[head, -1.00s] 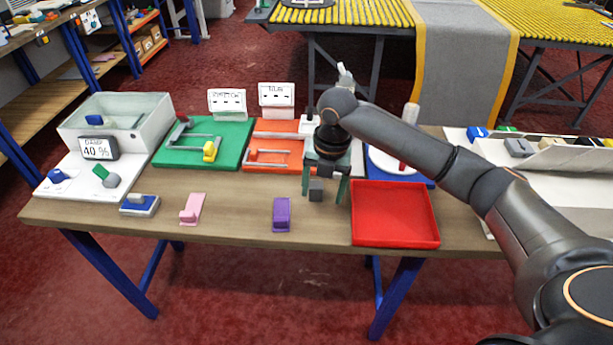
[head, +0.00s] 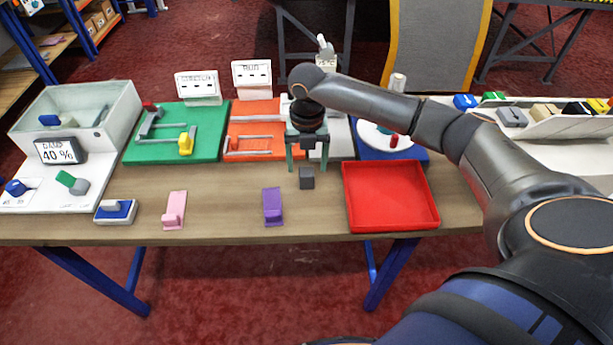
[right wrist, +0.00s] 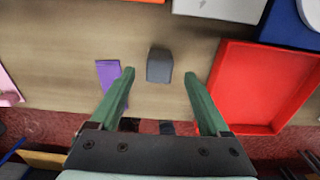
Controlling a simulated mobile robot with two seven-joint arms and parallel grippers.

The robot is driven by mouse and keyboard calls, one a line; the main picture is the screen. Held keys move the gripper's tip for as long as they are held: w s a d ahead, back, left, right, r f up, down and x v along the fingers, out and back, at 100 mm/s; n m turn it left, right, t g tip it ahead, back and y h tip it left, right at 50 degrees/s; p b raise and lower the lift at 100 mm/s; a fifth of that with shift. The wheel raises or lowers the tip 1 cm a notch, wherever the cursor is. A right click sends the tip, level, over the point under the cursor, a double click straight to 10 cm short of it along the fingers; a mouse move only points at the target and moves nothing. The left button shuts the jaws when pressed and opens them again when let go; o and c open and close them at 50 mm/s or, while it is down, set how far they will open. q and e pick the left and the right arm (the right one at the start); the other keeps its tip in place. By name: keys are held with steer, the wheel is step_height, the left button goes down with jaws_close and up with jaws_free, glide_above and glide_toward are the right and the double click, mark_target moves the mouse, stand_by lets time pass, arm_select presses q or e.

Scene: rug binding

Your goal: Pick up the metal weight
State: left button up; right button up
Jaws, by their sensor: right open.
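The metal weight (head: 306,178) is a small dark grey block on the wooden table, left of the red tray. In the right wrist view the weight (right wrist: 160,66) stands just beyond the fingertips, between their lines and apart from both. My right gripper (head: 306,168) is open and empty, with its green fingers pointing down above and behind the weight in the head view. Its two fingers also show spread in the right wrist view (right wrist: 160,74). My left gripper is not in view.
A red tray (head: 431,217) lies right of the weight and a purple block (head: 272,205) lies left of it. A pink block (head: 174,209) sits farther left. Orange (head: 237,127) and green (head: 130,152) boards stand behind. The table front between purple block and tray is clear.

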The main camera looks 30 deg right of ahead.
mark_target(307, 171)
step_height(307, 171, down, 4)
steer(key=shift+f, duration=0.25)
steer(key=shift+c, duration=0.2)
jaws_close()
stand_by(0.4)
steer(key=shift+r, duration=0.1)
